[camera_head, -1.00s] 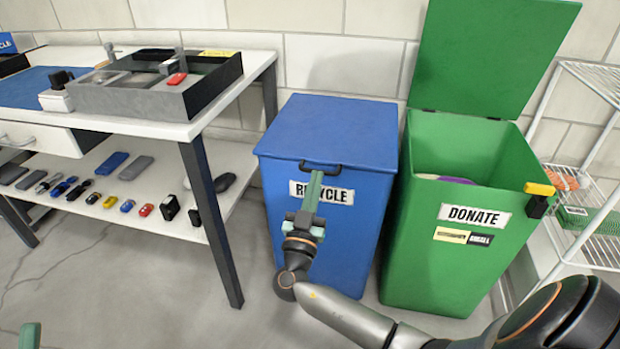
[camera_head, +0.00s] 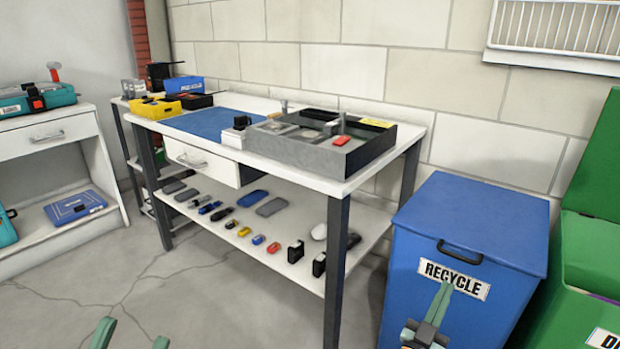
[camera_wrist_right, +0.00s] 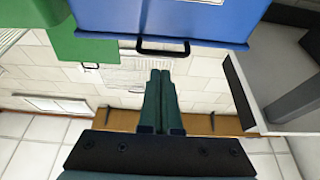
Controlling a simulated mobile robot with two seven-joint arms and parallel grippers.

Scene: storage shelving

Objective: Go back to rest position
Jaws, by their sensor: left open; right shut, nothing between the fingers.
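My right gripper (camera_head: 440,302) is in front of the blue recycle bin (camera_head: 462,222), at its white label, below the black lid handle. In the right wrist view its two green fingers (camera_wrist_right: 160,100) are together with nothing between them, and the bin's handle (camera_wrist_right: 163,50) shows just beyond. The bin's lid is closed. My left gripper (camera_head: 132,335) is at the bottom left of the head view, with its two green fingertips apart over the floor. Nothing shows between them, and the rest of that gripper is out of view.
A white workbench (camera_head: 410,119) with a grey tray (camera_head: 300,153) on top and several small items on its lower shelf stands left of the bin. A green donate bin (camera_head: 585,245) stands right of it. A white cabinet (camera_head: 45,145) is at far left. The floor (camera_head: 200,300) in front is open.

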